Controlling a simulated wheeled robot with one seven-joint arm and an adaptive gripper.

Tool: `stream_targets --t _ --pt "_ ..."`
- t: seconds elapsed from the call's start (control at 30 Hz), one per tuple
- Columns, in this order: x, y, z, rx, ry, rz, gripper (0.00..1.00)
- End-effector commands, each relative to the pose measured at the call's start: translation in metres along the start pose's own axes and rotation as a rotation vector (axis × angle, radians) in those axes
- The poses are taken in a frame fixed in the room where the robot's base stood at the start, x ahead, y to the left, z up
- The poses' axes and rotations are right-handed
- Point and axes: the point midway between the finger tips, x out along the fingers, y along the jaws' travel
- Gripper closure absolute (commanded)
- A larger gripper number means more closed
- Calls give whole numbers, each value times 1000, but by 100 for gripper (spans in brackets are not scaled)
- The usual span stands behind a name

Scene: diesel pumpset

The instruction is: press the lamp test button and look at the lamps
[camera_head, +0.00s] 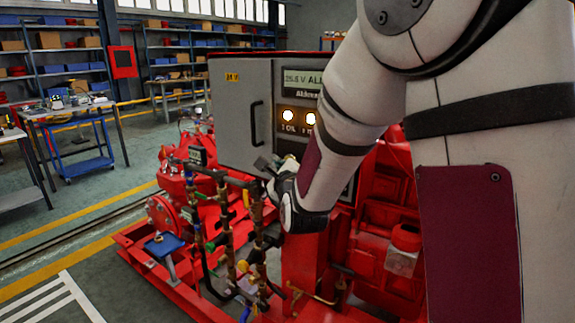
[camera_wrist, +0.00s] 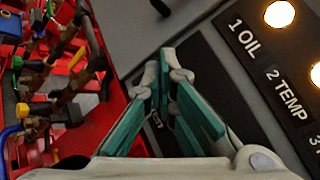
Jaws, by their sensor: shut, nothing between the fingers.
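The grey control panel (camera_head: 235,108) faces my arm, with a display reading partly "25.5 V ALL". The 1 OIL lamp (camera_head: 288,116) glows warm white, as does the lamp beside it (camera_head: 310,118); my arm covers the panel further right. In the wrist view the OIL lamp (camera_wrist: 279,14) and the 2 TEMP lamp (camera_wrist: 316,74) are both lit, and a third label is cut off. My gripper (camera_wrist: 168,75) is shut and empty, its fingertips at the panel's lower part; contact cannot be told. I cannot make out the lamp test button; a partial label shows between the fingers.
The red pumpset (camera_head: 180,185) with pipes and valves stands below and left of the panel. A door handle (camera_head: 256,123) sticks out from the panel's left part. Workbenches (camera_head: 75,108) and shelves are far behind.

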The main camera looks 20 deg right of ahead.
Motion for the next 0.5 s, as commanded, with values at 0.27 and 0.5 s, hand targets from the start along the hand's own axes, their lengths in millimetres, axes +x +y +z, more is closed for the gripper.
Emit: stream_targets --t 0.27,0.5 --pt "-4 3 3 0 0 0 100" --pt "-7 6 6 0 -2 1 100"
